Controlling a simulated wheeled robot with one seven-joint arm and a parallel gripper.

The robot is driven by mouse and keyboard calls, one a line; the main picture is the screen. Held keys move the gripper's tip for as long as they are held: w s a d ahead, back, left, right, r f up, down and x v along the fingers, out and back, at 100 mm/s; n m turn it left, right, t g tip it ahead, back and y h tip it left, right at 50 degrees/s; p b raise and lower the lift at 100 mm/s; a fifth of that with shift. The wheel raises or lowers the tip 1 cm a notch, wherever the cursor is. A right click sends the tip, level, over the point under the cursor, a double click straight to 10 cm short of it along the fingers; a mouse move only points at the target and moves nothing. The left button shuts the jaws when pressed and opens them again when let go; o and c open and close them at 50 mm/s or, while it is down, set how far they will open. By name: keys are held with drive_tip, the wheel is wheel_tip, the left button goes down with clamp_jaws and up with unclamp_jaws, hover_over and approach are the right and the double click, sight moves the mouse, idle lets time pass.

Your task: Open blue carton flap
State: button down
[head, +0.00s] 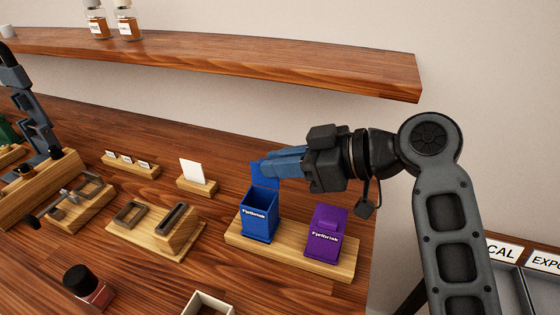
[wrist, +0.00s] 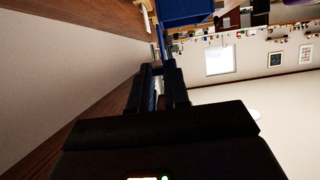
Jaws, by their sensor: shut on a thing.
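The blue carton (head: 260,220), labelled Fjellbrisk, stands upright on a wooden base (head: 235,238). Its flap (head: 264,175) stands up at the back, and the carton's top is open with a dark inside. My gripper (head: 268,166) comes in from the right with its blue fingers shut on the raised flap. In the wrist view the fingers (wrist: 162,72) point up at the thin edge of the flap, and part of the blue carton (wrist: 186,12) shows at the top. The exact contact at the fingertips is partly hidden.
A purple carton (head: 325,232) with its top closed stands to the right on the same base. A wall shelf (head: 250,55) runs above. Wooden holders (head: 155,235), a white card in a stand (head: 193,172) and a dark-capped bottle (head: 86,285) stand to the left.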

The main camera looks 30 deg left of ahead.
idle(0.4)
drive_tip(key=c, duration=1.1)
unclamp_jaws()
drive_tip(key=shift+b+v, duration=0.75)
drive_tip(key=shift+v, duration=3.1)
drive_tip(key=shift+w+d, duration=0.1)
